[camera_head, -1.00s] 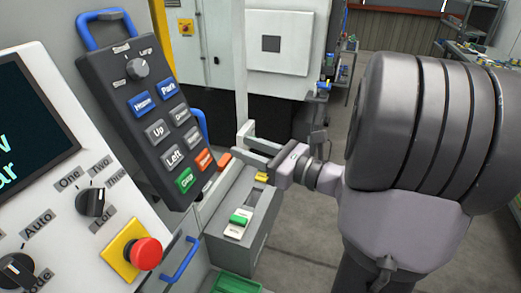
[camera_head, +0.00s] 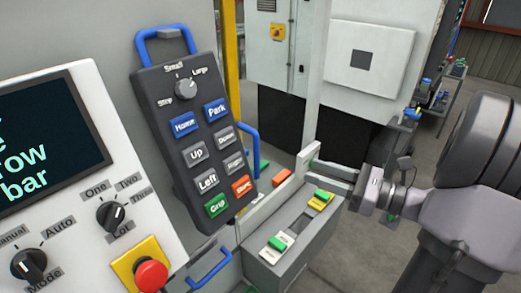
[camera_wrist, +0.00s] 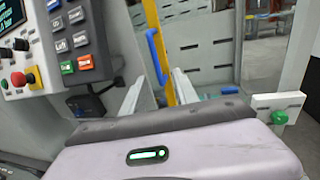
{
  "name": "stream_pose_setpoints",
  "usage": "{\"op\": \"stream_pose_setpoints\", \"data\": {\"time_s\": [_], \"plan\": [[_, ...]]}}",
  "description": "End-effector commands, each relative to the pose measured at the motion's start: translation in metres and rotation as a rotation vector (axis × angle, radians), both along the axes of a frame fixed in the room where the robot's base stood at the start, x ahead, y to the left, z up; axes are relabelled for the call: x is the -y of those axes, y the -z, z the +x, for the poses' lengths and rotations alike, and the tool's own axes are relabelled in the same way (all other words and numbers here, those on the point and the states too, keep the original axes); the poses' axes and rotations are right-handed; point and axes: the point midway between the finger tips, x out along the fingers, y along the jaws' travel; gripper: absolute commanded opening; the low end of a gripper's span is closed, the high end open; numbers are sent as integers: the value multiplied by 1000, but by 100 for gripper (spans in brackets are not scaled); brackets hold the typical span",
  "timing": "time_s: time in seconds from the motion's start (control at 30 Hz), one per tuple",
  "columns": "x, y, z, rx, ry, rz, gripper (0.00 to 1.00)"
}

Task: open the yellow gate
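The yellow gate shows in the head view as a narrow upright yellow bar (camera_head: 232,55), partly hidden behind the button pendant. A blue handle (camera_head: 249,144) shows beside the pendant's right edge. In the wrist view the yellow upright (camera_wrist: 158,38) stands ahead, with a blue handle (camera_wrist: 156,58) on it. My gripper (camera_head: 322,172) is right of the pendant, near the tray with green-topped blocks. In the wrist view my gripper (camera_wrist: 158,86) has its two fingers apart with nothing between them, and the gate lies beyond them, not touched.
The button pendant (camera_head: 193,150) and control panel (camera_head: 75,215) with a red stop button (camera_head: 150,274) stand at left. The block tray (camera_head: 290,232) is low in front. A pale post (camera_head: 313,85) rises near my gripper. Grey floor is open at right.

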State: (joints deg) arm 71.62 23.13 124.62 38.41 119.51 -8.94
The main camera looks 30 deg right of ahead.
Motion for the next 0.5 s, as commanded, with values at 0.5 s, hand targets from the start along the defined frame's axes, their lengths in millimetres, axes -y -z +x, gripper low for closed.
{"op": "stream_pose_setpoints", "data": {"time_s": [0.5], "plan": [[-74, 1, 119, 0, -3, 0, 36]]}}
